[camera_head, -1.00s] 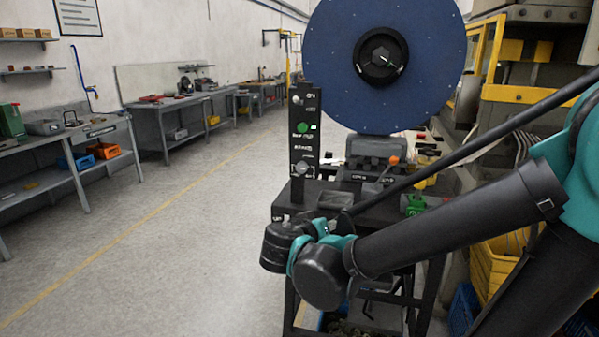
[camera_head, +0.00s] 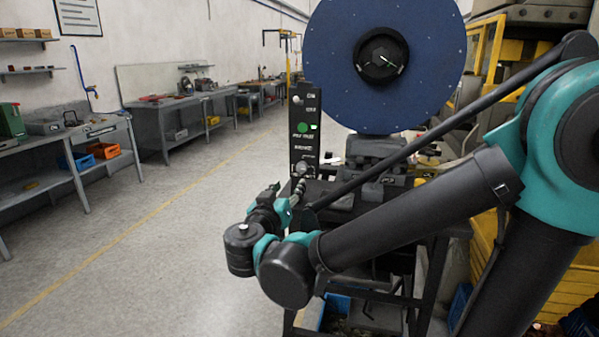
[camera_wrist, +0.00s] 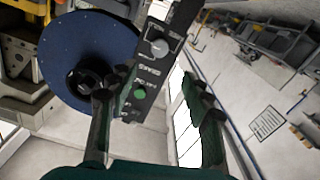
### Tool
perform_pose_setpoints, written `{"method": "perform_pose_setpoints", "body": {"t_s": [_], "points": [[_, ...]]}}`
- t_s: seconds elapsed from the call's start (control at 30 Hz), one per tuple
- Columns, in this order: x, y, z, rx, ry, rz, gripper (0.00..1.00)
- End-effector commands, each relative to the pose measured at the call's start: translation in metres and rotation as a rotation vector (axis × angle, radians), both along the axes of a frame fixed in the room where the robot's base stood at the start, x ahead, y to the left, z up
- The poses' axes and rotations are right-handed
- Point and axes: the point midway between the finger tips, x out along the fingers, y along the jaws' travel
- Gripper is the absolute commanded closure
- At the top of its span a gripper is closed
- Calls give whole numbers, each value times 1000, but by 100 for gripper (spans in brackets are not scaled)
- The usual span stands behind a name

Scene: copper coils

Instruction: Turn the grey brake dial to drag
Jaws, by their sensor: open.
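The grey brake dial (camera_head: 301,168) is a round knob low on a tall dark control panel (camera_head: 304,120). In the wrist view the dial (camera_wrist: 159,47) shows near the top with a light pointer mark, and white lettering is around it, too small to read surely. My gripper (camera_wrist: 152,88) is open, with one finger on each side of the panel in that view and nothing between the pads. The dial appears beyond the fingertips, not gripped. In the head view my gripper (camera_head: 298,188) is just below the dial, partly hidden by its own wrist.
A green button (camera_head: 302,127) sits above the dial on the panel, and another small knob (camera_head: 297,99) is at the top. A big blue reel (camera_head: 385,60) stands behind. Yellow machinery (camera_head: 490,50) is at right. The floor at left is clear, with workbenches (camera_head: 180,105) beyond.

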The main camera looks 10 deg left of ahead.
Motion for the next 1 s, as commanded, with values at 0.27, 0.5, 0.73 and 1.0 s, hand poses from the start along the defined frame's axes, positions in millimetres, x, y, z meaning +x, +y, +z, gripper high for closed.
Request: {"method": "perform_pose_setpoints", "body": {"t_s": [0.27, 0.5, 0.73, 1.0], "points": [[45, -9, 0, 0, 1, -5, 50], [84, -15, 0, 0, 1, -4, 50], [109, -19, 0, 0, 1, -2, 50], [116, -19, 0, 0, 1, 0, 50]]}}
